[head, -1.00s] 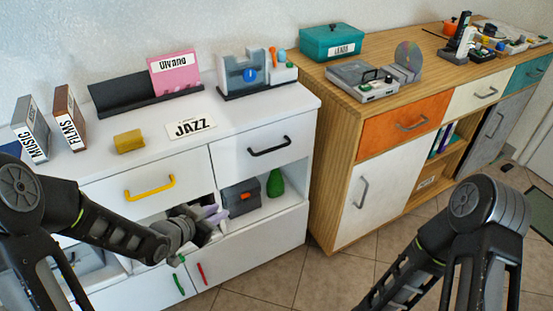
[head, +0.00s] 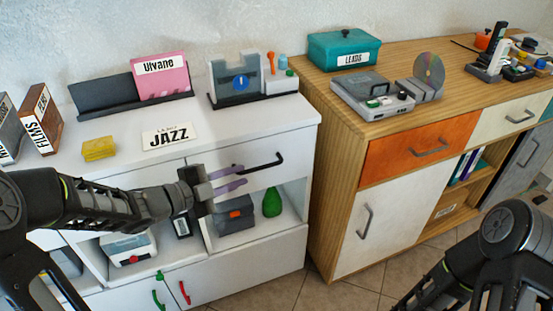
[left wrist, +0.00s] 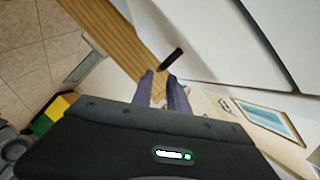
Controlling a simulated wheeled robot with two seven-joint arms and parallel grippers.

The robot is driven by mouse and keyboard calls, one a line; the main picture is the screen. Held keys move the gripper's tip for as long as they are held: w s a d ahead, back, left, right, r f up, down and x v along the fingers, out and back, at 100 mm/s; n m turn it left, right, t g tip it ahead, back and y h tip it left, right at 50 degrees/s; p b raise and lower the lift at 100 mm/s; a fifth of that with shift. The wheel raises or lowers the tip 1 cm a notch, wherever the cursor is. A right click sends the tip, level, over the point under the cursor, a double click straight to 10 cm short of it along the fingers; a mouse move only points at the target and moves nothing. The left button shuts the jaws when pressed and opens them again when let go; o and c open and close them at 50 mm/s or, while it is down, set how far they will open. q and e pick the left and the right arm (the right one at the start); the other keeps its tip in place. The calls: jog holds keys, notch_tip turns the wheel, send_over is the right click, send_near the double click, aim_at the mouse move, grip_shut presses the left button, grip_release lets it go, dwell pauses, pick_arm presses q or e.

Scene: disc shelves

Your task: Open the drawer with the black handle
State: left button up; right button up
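The black handle (head: 268,164) is on a white drawer front (head: 293,143) at the right of the white cabinet, under its top. The drawer looks shut. My left gripper (head: 241,177) is in front of that drawer, at the handle's left end. Its two purple-grey fingers are apart with nothing between them. In the left wrist view the dark handle (left wrist: 171,59) shows just beyond the fingertips (left wrist: 161,80). I cannot tell whether they touch it. My right arm shows at the lower right of the head view, but its gripper is out of view.
Below the drawer is an open shelf with a dark box (head: 235,219) and a green vase (head: 272,202). A JAZZ sign (head: 168,133) and a yellow block (head: 98,149) stand on the cabinet top. A wooden cabinet (head: 325,170) stands close on the right.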

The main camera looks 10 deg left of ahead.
aim_at(255, 170)
pick_arm(q)
jog(key=shift+w+d, duration=0.1)
dwell(0.3)
jog(key=b+x, duration=0.1)
jog(key=x, duration=0.6)
jog(key=shift+w+d, duration=0.2)
jog(key=shift+w, duration=0.1)
jog(key=shift+c, duration=0.6)
grip_shut()
dwell(0.6)
